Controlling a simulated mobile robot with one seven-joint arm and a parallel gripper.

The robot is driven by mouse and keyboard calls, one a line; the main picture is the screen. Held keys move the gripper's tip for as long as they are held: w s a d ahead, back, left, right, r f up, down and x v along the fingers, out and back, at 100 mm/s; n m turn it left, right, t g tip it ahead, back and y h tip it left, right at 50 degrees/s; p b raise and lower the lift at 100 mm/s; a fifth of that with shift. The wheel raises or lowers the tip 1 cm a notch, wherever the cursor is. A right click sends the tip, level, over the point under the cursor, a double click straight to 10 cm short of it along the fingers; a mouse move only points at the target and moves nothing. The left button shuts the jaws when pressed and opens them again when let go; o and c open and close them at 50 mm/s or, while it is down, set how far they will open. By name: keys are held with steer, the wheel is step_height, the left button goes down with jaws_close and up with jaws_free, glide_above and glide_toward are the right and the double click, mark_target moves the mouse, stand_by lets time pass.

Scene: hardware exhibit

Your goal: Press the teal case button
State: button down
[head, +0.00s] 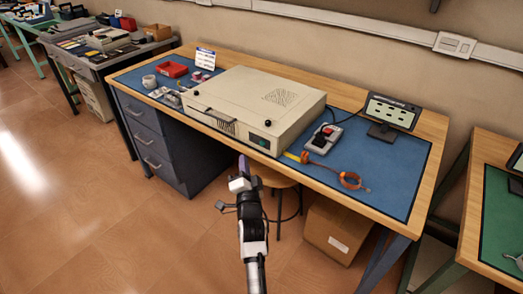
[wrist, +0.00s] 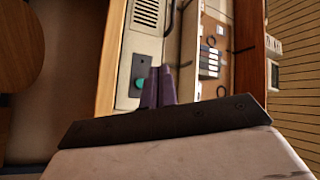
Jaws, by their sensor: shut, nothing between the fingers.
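The beige case (head: 235,92) sits on the blue mat of the workbench, with a handle on its front face. Near the right end of that face is a small dark panel (head: 259,141) bearing the teal button. In the wrist view the round teal button (wrist: 139,84) shows clearly on its dark panel. My gripper (head: 243,163) is shut and empty, in front of the bench and below the case front in the head view. Its purple fingertips (wrist: 160,72) appear just right of the button in the wrist view; a gap to it cannot be judged.
A stool (head: 273,178) and a cardboard box (head: 337,229) stand below the bench. Open floor lies left.

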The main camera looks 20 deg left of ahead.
mark_target(258, 138)
steer(key=shift+w+d+b, duration=0.35)
steer(key=shift+w+b, duration=0.45)
steer(key=shift+w, duration=0.15)
steer(key=shift+w+d+b, duration=0.35)
steer(key=shift+w+b, duration=0.4)
steer(key=shift+w, duration=0.25)
steer(key=shift+w+d+b, duration=0.35)
steer(key=shift+w+b, duration=0.45)
steer(key=shift+w, duration=0.15)
steer(key=shift+w+d+b, duration=0.15)
steer(key=shift+w+b, duration=0.15)
steer(key=shift+w, duration=0.1)
steer(key=shift+w+d+b, duration=0.15)
steer(key=shift+w+b, duration=0.15)
steer(key=shift+w, duration=0.1)
stand_by(0.6)
steer(key=shift+s+a+p, duration=0.3)
steer(key=shift+s+p, duration=0.4)
steer(key=shift+s, duration=0.15)
